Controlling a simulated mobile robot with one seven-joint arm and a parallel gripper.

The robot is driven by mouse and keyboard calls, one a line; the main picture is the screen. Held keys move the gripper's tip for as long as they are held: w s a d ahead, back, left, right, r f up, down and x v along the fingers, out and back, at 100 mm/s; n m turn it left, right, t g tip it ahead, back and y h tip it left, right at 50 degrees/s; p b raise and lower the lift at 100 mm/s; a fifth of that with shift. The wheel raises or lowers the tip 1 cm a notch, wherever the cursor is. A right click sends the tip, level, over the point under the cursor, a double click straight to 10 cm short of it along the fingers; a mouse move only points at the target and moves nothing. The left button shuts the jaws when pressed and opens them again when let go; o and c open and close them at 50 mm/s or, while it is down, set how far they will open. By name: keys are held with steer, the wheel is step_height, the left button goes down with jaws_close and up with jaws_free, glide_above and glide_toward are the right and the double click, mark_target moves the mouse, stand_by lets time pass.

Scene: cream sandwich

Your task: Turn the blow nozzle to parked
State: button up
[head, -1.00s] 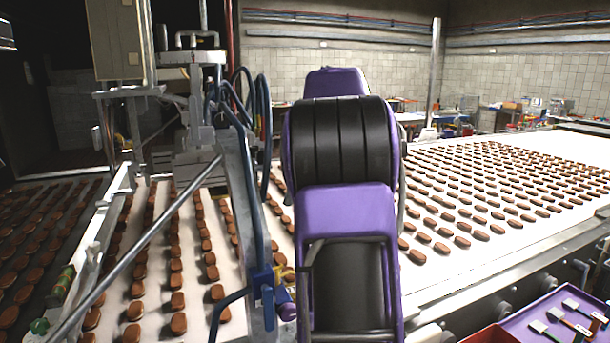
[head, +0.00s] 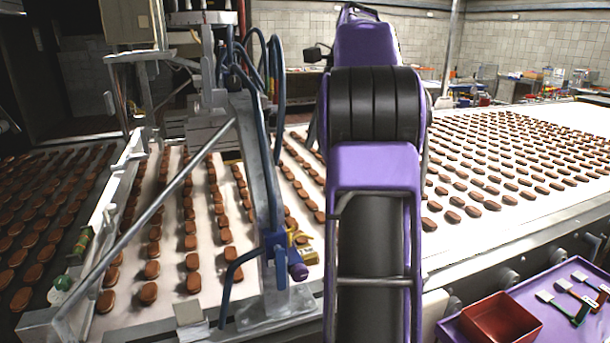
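A blue air pipe (head: 268,180) runs down a grey metal post on the near side of the conveyor. Near its lower end are a blue fitting (head: 275,246), a yellow lever-like part (head: 300,236) and a short purple end piece (head: 298,271). This looks like the blow nozzle, but I cannot tell its setting. My purple and black arm (head: 375,165) stands upright just right of it and reaches away over the belt. My gripper is not visible, hidden behind the arm or out of frame. A small dark part (head: 315,53) shows left of the arm's top; I cannot tell what it is.
A white conveyor belt (head: 500,225) carries rows of brown sandwich biscuits. A diagonal grey bar (head: 150,215) crosses the left side. At bottom right a purple tray (head: 535,287) holds a red bin (head: 500,318) and several brushes (head: 565,307).

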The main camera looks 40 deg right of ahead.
mark_target(288, 227)
steer(key=b+x, duration=0.6)
steer(key=x, duration=1.1)
steer(key=shift+f, duration=0.15)
jaws_close()
